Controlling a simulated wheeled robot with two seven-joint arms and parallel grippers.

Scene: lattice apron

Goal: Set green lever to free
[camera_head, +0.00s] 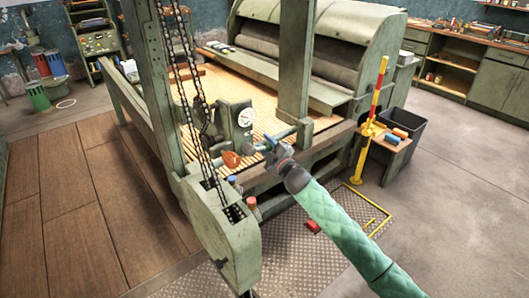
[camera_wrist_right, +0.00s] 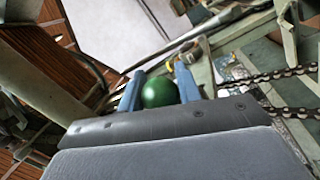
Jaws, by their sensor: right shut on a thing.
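The green lever's round knob (camera_wrist_right: 159,92) sits between the two blue fingers of my right gripper (camera_wrist_right: 160,90) in the right wrist view. The gripper is shut on it. In the head view my right gripper (camera_head: 271,143) is at the front of the green machine, just right of the gauge, and its fingers hide the green knob. The lever's shaft and any position marks cannot be made out. My left gripper is not in view.
A round gauge (camera_head: 245,117) and an orange-red knob (camera_head: 231,159) are left of my right gripper. Chains (camera_head: 183,60) hang by the upright post. A yellow and red post (camera_head: 375,100) and a small bench (camera_head: 390,146) stand to the right.

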